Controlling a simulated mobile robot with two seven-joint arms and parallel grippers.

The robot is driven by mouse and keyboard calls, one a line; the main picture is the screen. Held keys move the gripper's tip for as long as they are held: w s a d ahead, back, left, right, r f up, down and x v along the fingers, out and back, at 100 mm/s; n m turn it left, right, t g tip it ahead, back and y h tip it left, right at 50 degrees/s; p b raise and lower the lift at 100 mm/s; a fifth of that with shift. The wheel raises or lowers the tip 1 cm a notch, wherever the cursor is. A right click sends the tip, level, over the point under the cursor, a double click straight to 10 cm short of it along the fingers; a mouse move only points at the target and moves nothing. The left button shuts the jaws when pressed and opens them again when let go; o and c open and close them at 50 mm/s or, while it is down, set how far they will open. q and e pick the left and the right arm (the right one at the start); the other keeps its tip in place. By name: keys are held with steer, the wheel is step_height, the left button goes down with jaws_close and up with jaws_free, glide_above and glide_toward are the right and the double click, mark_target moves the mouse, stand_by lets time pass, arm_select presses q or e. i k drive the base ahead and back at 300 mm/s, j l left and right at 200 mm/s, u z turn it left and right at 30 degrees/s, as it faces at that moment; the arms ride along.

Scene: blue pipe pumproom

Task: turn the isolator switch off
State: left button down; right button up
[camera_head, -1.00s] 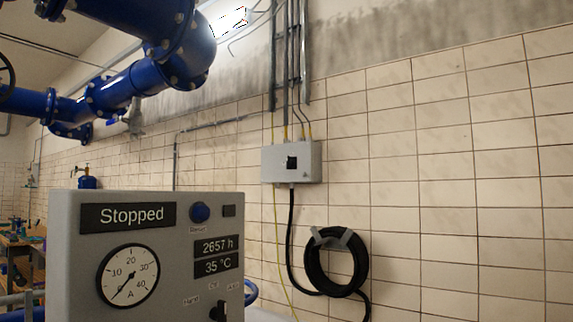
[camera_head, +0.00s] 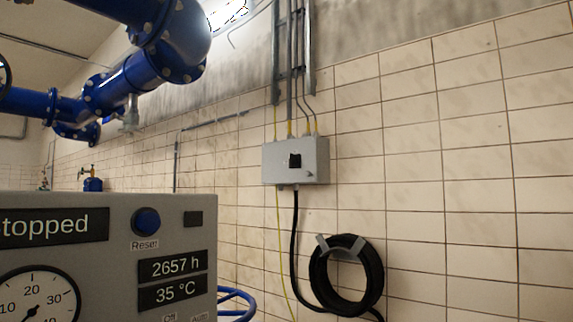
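A grey isolator box (camera_head: 312,160) is mounted on the tiled wall near the middle of the view. A black switch knob (camera_head: 295,160) sits on its front face. The knob is too small to tell its position clearly. Neither of my grippers shows in the head view.
A grey control panel (camera_head: 120,240) reading "topped" at its cut-off left edge stands close at lower left, with a gauge and a blue Reset button (camera_head: 146,221). A coiled black hose (camera_head: 320,280) hangs below the box. Blue pipes (camera_head: 125,80) run overhead at left.

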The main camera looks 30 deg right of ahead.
mark_target(292, 161)
steer(key=i+l, duration=0.15)
steer(key=l, duration=0.25)
steer(key=i+l+u, duration=0.15)
steer(key=l, duration=0.25)
steer(key=i+l, duration=0.2)
steer(key=l, duration=0.2)
steer(key=i+l+u, duration=0.15)
steer(key=l, duration=0.3)
steer(key=i+l, duration=0.1)
steer(key=l, duration=0.3)
